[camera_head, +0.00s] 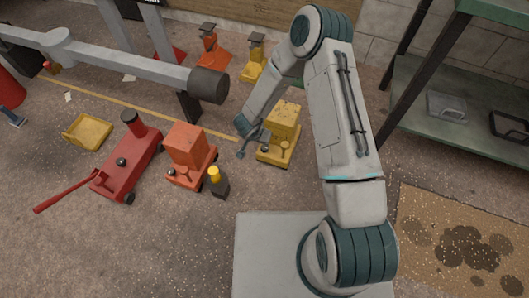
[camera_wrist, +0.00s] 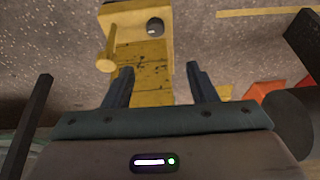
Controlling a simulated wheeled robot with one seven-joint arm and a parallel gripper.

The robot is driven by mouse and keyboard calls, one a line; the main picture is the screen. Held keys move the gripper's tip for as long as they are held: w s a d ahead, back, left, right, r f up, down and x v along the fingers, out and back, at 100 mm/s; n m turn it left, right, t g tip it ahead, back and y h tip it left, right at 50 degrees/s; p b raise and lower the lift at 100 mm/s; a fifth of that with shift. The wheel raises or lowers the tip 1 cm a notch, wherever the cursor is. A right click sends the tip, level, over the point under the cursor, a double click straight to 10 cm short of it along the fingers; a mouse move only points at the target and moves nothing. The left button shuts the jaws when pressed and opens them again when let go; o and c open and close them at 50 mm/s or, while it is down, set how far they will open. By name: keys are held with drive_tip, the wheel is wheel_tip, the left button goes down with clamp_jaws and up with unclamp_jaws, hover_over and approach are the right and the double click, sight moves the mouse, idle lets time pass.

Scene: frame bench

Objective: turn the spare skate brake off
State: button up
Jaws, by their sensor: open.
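A yellow skate (camera_head: 283,122) stands on the floor in the middle of the head view, with a low front plate and a dark round knob (camera_head: 264,149). In the wrist view the yellow skate (camera_wrist: 142,70) lies ahead, with its dark knob (camera_wrist: 154,26) and a yellow peg-like lever (camera_wrist: 106,48) at its far end. My gripper (camera_head: 248,141) is at the skate's left side. In the wrist view its two fingers (camera_wrist: 160,84) are apart with nothing held between them. An orange skate (camera_head: 187,145) stands to the left. No label shows which skate is the spare.
A black block with a yellow top (camera_head: 216,180) stands by the orange skate. A red floor jack (camera_head: 128,160) and a yellow tray (camera_head: 87,132) lie left. Another orange skate (camera_head: 212,52) and yellow skate (camera_head: 253,62) stand behind. A grey beam (camera_head: 130,62) crosses upper left; a green shelf (camera_head: 430,110) stands right.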

sight(265, 147)
drive_tip(key=b+x, duration=0.2)
drive_tip(key=x, duration=0.3)
drive_tip(key=b+x, duration=0.2)
drive_tip(key=x, duration=0.3)
drive_tip(key=s+b+x, duration=0.1)
drive_tip(key=b+x, duration=0.1)
drive_tip(key=x, duration=0.3)
drive_tip(key=shift+s+d+f+b, duration=0.1)
drive_tip(key=shift+d+f+b, duration=0.1)
drive_tip(key=shift+b, duration=0.2)
drive_tip(key=shift+r, duration=0.1)
drive_tip(key=c, duration=1)
